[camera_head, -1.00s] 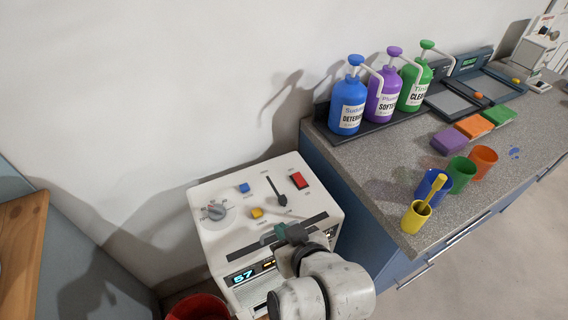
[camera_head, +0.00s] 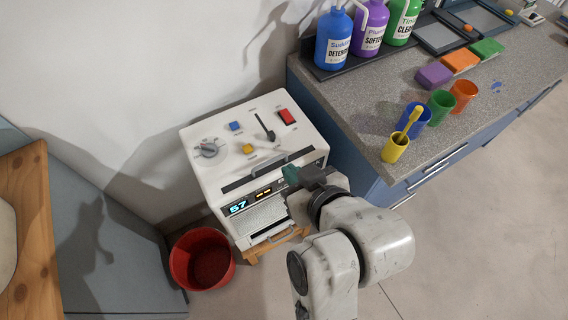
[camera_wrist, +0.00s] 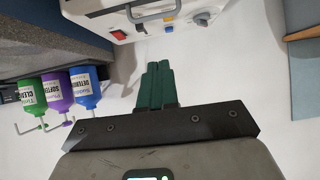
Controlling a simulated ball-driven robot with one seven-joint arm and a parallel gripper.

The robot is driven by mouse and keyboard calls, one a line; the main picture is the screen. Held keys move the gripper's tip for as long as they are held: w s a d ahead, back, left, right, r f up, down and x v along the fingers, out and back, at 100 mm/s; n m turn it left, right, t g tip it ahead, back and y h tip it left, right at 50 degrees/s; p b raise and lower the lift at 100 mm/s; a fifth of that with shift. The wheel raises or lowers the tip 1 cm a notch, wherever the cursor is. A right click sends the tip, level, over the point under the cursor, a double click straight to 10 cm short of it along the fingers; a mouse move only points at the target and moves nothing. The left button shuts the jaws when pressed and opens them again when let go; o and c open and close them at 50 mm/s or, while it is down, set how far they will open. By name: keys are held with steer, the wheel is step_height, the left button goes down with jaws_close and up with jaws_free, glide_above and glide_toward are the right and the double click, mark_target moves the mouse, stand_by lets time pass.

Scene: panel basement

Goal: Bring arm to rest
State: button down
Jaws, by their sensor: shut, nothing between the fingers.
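My gripper (camera_head: 291,175) has green fingers and is shut and empty. In the head view it is in front of the upper front edge of the white machine (camera_head: 203,165), near its dark slot; I cannot tell whether they touch. In the wrist view the closed fingers (camera_wrist: 155,86) lie side by side over bare wall, with the machine (camera_wrist: 90,12) beyond them at the top. My arm comes up from the lower middle of the head view and bends left toward the machine.
A red bucket (camera_head: 187,262) stands on the floor left of the machine. The grey counter (camera_head: 400,90) at right holds pump bottles, coloured sponges and several cups, with the yellow cup (camera_head: 395,150) near its front corner. A wooden top (camera_head: 32,215) is at far left. Floor at lower right is clear.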

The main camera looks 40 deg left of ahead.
steer(key=shift+s+d+r, duration=0.2)
steer(key=shift+d+r, duration=0.05)
steer(key=shift+d, duration=0.15)
steer(key=d+f+m+h, duration=0.3)
steer(key=d+f, duration=0.3)
steer(key=d, duration=0.7)
steer(key=d+f+m+h, duration=0.35)
steer(key=d+f, duration=0.25)
steer(key=d, duration=0.6)
steer(key=s+d+f+m+g+h, duration=0.1)
steer(key=s+d+f+m+h, duration=0.1)
steer(key=s+d, duration=0.5)
steer(key=s+d+f+m+g+h, duration=0.2)
steer(key=s+d+f+m, duration=0.2)
steer(key=s+d, duration=0.3)
steer(key=d+m, duration=0.1)
steer(key=d, duration=0.2)
steer(key=shift+d, duration=0.25)
steer(key=shift+a, duration=0.1)
